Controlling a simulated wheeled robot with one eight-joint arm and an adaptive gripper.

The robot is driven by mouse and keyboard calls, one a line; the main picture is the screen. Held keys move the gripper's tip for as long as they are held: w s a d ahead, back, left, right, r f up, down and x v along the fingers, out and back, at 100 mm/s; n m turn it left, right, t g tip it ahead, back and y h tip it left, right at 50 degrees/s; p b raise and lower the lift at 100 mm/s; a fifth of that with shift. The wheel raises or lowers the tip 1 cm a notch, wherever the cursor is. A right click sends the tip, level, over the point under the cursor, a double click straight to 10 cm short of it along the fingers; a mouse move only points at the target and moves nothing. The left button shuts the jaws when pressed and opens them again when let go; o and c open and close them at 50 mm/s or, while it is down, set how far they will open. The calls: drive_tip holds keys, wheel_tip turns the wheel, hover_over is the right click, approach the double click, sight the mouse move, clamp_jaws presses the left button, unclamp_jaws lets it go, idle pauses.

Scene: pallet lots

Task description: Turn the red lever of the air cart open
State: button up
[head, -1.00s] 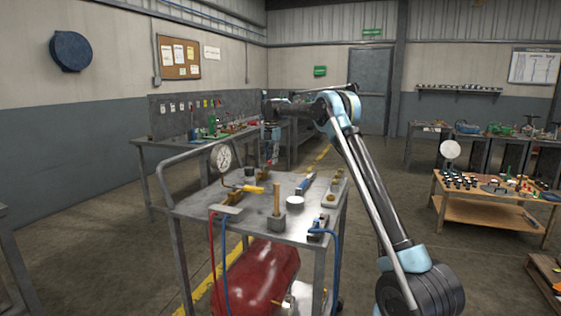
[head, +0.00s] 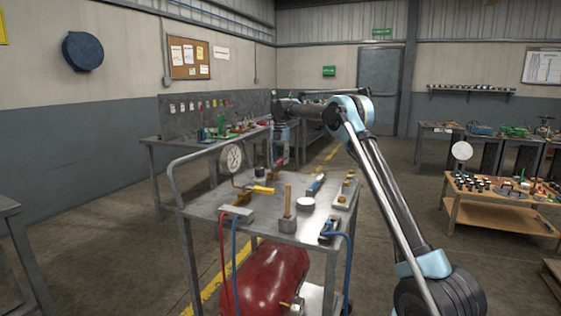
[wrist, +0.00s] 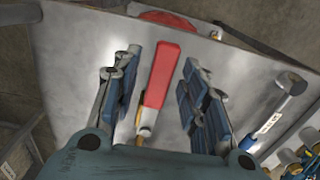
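The air cart (head: 230,217) stands in front of me, a grey metal table with a red tank (head: 266,282) below its top. The red lever (wrist: 163,75) shows in the wrist view as a long red handle with a silver end near a brass fitting. My gripper (wrist: 162,62) is open, with one finger on each side of the lever and a gap to both. In the head view my gripper (head: 281,150) points down over the cart's far part. The lever's pivot is partly hidden by the gripper body.
The cart top holds a pressure gauge (head: 233,158), a yellow-handled valve (head: 260,190), an upright wooden handle (head: 288,200), a white round piece (head: 306,203) and a blue-handled part (head: 317,184). Hoses hang at its front. A wooden table (head: 500,207) stands at the right, with open floor between.

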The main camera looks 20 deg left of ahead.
sight(280, 160)
drive_tip(key=shift+r, duration=0.15)
wheel_tip(280, 160, up, 12)
drive_tip(key=shift+f, duration=0.2)
idle(0.5)
